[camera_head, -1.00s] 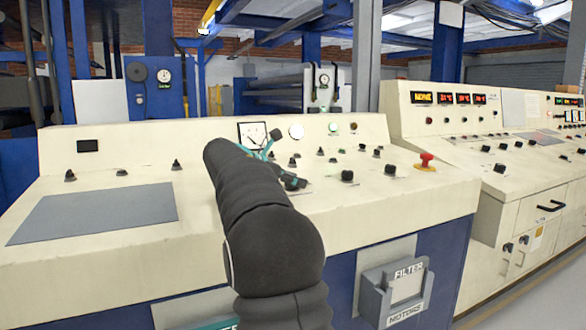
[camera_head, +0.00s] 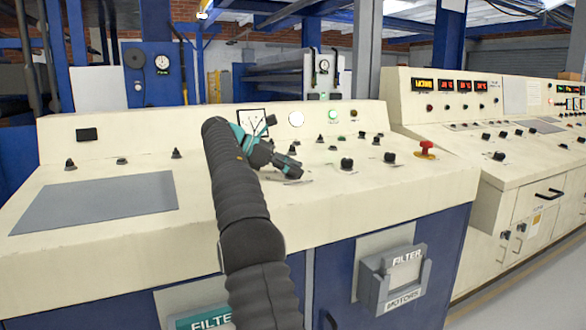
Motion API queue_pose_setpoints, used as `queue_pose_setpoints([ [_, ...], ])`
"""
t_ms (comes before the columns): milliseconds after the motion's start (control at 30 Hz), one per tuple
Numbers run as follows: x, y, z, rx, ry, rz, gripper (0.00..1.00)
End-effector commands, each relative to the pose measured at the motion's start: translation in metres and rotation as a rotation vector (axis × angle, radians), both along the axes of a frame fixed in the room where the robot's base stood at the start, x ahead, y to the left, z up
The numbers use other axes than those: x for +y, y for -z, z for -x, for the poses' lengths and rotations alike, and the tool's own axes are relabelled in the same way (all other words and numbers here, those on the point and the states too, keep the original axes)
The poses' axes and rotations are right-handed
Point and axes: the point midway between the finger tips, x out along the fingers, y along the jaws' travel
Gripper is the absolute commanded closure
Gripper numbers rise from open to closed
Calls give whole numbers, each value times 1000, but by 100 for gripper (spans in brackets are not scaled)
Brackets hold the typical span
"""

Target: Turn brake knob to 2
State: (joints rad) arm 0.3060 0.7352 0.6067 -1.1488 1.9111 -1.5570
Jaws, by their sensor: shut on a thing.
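My gripper (camera_head: 290,170) is at the end of my dark arm, over the middle of the cream control console (camera_head: 70,215). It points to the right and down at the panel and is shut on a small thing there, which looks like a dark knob. The gripper hides most of that knob, so its pointer and scale markings cannot be read. Other black knobs stand to the right, one at the front (camera_head: 346,164) and one beside it (camera_head: 390,157). I cannot tell from any label which one is the brake knob.
A red mushroom button (camera_head: 426,149) stands at the console's right end. A square gauge (camera_head: 252,121) and round lamps line the upright back panel. A grey plate (camera_head: 100,200) lies flat at the left. A second console (camera_head: 500,150) with red displays stands to the right.

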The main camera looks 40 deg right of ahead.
Motion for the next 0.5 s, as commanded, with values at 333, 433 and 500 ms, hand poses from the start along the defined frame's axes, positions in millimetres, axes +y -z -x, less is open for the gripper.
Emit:
queue_pose_setpoints([
  [333,-1,1,1,-2,61,-6,93],
  [433,-1,1,1,-1,70,-7,93],
  [500,-1,1,1,-1,73,-8,93],
])
